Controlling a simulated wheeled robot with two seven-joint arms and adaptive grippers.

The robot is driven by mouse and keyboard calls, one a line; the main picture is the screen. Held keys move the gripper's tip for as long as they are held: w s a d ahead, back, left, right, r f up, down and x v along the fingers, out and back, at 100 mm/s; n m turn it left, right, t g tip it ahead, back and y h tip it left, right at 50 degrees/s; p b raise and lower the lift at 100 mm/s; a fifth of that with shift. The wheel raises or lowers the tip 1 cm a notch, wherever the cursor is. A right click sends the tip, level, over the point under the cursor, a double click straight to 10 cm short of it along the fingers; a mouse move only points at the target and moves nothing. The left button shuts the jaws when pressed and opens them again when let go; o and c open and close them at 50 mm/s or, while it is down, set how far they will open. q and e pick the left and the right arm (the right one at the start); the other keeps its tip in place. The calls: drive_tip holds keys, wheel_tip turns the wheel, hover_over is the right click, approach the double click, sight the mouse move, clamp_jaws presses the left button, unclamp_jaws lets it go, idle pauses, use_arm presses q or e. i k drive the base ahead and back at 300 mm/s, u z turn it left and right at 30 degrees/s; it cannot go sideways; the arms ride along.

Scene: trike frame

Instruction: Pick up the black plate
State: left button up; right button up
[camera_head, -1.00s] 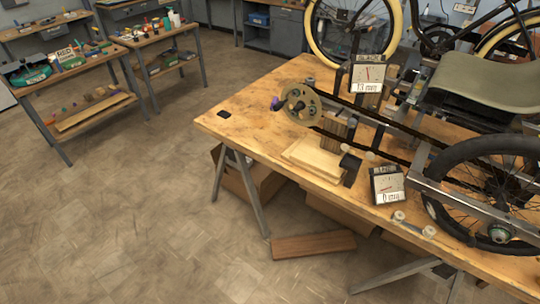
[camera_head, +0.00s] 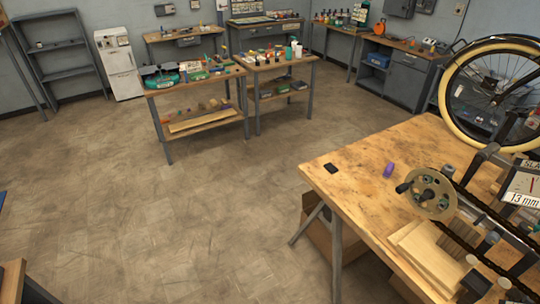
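A small flat black plate (camera_head: 331,168) lies on the wooden workbench (camera_head: 365,150), close to its left corner. It looks dark and roughly rectangular, and nothing covers it. Bare wood surrounds it on the bench side. Neither of my grippers is in view.
A purple piece (camera_head: 389,170) and a chainring with crank (camera_head: 430,192) are to the plate's right. Wood blocks (camera_head: 428,255) and a gauge reading 13 mm (camera_head: 523,188) are nearer the right edge. Sawhorse legs stand below the bench. The floor (camera_head: 150,220) at left is open.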

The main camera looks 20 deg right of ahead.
sight(329, 166)
drive_tip(key=u, duration=0.4)
drive_tip(key=i, duration=1.3)
drive_tip(key=z, duration=0.45)
drive_tip(key=i, duration=0.95)
drive_tip(key=z, duration=0.75)
